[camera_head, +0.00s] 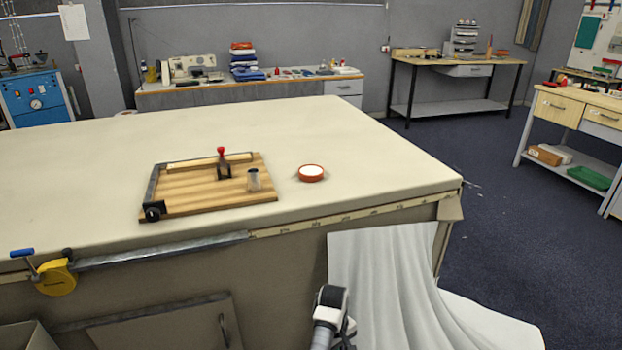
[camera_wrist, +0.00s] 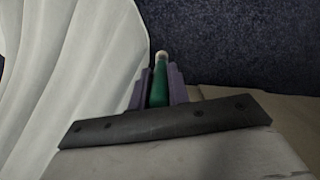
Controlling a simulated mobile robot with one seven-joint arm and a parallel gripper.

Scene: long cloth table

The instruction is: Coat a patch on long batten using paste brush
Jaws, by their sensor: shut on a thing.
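My gripper (camera_wrist: 160,80) shows in the wrist view, its two purple fingers shut on a slim green handle with a pale end. I take this for the paste brush (camera_wrist: 159,96); its bristles cannot be made out. In the head view a pale long batten (camera_head: 190,165) lies along the far side of a wooden board (camera_head: 205,198) on the table. A red-topped toggle clamp (camera_head: 222,162) stands at the batten. A round red pot with a white top (camera_head: 311,173), probably paste, sits right of the board, apart from it.
A small grey cylinder (camera_head: 254,180) stands on the board's right part. White cloth (camera_head: 385,275) hangs over the table's front, near my arm. A yellow tool (camera_head: 57,277) sits at the front edge, left. The cloth table (camera_head: 340,135) is clear behind the board and pot.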

